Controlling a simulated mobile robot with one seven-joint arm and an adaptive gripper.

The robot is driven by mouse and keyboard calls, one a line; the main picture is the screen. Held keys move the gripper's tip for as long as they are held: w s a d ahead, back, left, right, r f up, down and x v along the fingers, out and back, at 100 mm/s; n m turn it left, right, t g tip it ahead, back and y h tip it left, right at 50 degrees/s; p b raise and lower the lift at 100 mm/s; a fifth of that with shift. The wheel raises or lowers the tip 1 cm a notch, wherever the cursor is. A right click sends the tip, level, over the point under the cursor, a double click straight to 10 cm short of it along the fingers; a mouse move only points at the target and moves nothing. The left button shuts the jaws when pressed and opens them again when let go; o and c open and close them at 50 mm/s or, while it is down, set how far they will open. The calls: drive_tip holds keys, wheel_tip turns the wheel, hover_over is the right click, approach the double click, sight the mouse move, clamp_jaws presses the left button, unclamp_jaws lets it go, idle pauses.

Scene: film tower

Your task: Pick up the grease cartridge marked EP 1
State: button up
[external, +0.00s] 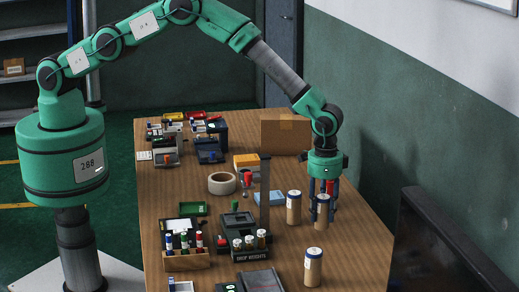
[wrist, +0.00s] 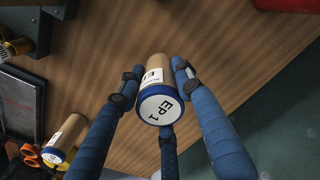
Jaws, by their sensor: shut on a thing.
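The EP 1 grease cartridge (wrist: 158,98) is a tan cylinder with a blue rim and a white end cap reading "EP 1". In the wrist view its marked end faces the camera. My gripper (wrist: 155,88) has three blue fingers closed around its sides. In the external view my gripper (external: 322,204) points down over the right side of the table, with the cartridge (external: 322,212) between its fingers. I cannot tell whether its base touches the table. Two similar cartridges stand nearby, one to the left (external: 293,209) and one in front (external: 313,268).
The wooden table (external: 345,245) has bare room at its right front. A dark post (external: 265,190) stands left of the cartridges, behind a drop weights rack (external: 249,250). A cardboard box (external: 286,134) stands behind. A dark panel (external: 440,245) is beyond the right edge.

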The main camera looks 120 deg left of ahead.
sight(324, 197)
wheel_tip(324, 197, up, 7)
drive_tip(key=shift+r, duration=0.15)
idle(0.8)
